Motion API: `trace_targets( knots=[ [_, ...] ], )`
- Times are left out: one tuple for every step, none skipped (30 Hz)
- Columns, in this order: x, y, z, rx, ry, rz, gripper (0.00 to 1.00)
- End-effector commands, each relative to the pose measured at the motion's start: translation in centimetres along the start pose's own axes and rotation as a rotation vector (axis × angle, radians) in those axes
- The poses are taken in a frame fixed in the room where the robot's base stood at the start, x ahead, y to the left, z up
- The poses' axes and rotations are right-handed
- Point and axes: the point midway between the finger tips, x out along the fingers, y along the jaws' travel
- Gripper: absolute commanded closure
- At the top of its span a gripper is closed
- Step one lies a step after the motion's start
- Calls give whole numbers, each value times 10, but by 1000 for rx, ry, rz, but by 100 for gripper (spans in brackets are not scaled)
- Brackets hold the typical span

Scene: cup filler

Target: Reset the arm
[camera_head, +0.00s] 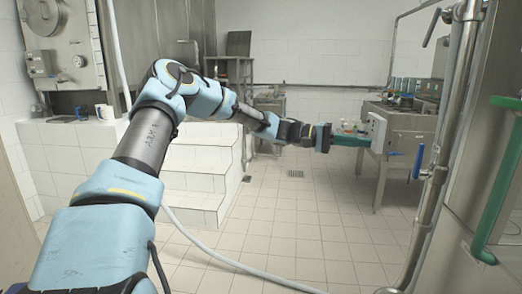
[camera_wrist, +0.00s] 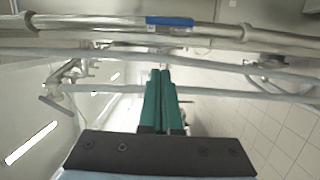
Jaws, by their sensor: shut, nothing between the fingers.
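My arm reaches out from the lower left of the head view toward the right. My gripper (camera_head: 366,142) has green fingers and is at the arm's far end, in front of the metal table at the right. In the wrist view the two green fingers of my gripper (camera_wrist: 161,74) lie side by side, closed, with nothing held between them. Beyond the fingertips in the wrist view runs a metal pipe (camera_wrist: 90,30) with a blue handle (camera_wrist: 170,22).
A metal table (camera_head: 400,122) with a white box and several cups stands at the right. A vertical pipe (camera_head: 440,160) and a green handle (camera_head: 490,200) are nearer, at the right. White tiled steps (camera_head: 195,180) are at the left. A hose (camera_head: 215,252) lies on the mostly clear tiled floor.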

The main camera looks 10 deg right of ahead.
Motion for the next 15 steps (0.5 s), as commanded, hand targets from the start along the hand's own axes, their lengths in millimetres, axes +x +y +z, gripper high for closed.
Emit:
trace_targets(
  knots=[
    [0,-2,2,-2,-2,-15,100],
    [0,-5,4,-5,-4,-33,100],
    [0,-12,10,-11,-9,-69,100],
    [-1,-18,15,-18,-13,-107,100],
    [-3,-27,22,-27,-18,-154,100],
    [-8,-41,33,-41,-22,-230,100],
    [-14,-53,42,-54,-22,-295,100],
    [-22,-65,52,-66,-22,-364,100],
    [-36,-81,66,-84,-17,-464,100],
    [-49,-93,76,-99,-10,-538,100],
    [-63,-104,87,-112,-1,-611,100],
    [-83,-116,102,-130,15,-704,100],
    [-99,-124,113,-144,29,-772,100],
    [-116,-131,124,-157,45,-837,100],
    [-140,-138,139,-173,68,-922,100]
  ],
)
